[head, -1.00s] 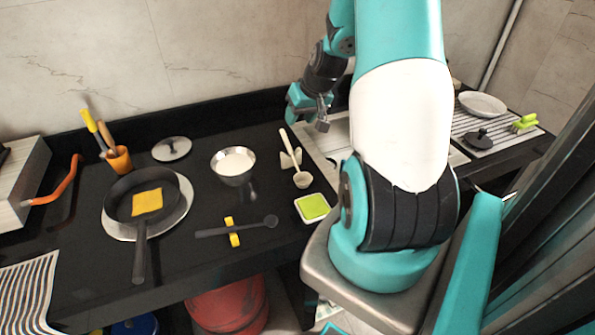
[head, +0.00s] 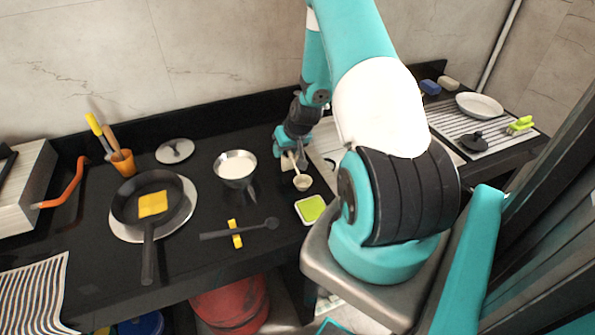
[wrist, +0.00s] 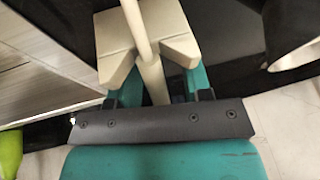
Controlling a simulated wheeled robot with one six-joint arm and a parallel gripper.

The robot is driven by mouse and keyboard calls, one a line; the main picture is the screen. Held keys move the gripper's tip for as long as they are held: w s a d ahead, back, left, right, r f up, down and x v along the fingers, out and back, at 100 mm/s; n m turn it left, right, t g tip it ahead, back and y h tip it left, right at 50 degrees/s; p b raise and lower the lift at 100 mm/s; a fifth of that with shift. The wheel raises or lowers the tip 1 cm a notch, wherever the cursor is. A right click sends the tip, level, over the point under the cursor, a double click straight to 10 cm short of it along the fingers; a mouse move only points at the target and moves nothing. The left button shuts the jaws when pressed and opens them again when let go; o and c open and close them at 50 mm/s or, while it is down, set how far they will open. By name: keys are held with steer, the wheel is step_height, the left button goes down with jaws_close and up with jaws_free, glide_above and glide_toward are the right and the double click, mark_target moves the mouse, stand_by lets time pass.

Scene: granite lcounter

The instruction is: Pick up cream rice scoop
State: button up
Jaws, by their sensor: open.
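The cream rice scoop (head: 302,183) lies on the black counter with its bowl toward the front, right of the metal bowl. Its handle slants back under my gripper (head: 291,158) in the head view. In the wrist view the scoop's handle (wrist: 149,60) runs between the two teal fingers of my gripper (wrist: 163,88), which is open. Contact between fingers and handle cannot be told. My gripper partly hides the handle and rest in the head view.
A metal bowl of white contents (head: 236,167) stands left of the scoop, and a green-filled square dish (head: 310,209) in front. A black ladle (head: 252,229) lies on a yellow rest. A black pan (head: 150,198) is further left. A slatted drainboard (head: 447,121) lies right.

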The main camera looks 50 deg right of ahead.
steer(key=shift+f, duration=0.2)
jaws_close()
steer(key=shift+r, duration=0.1)
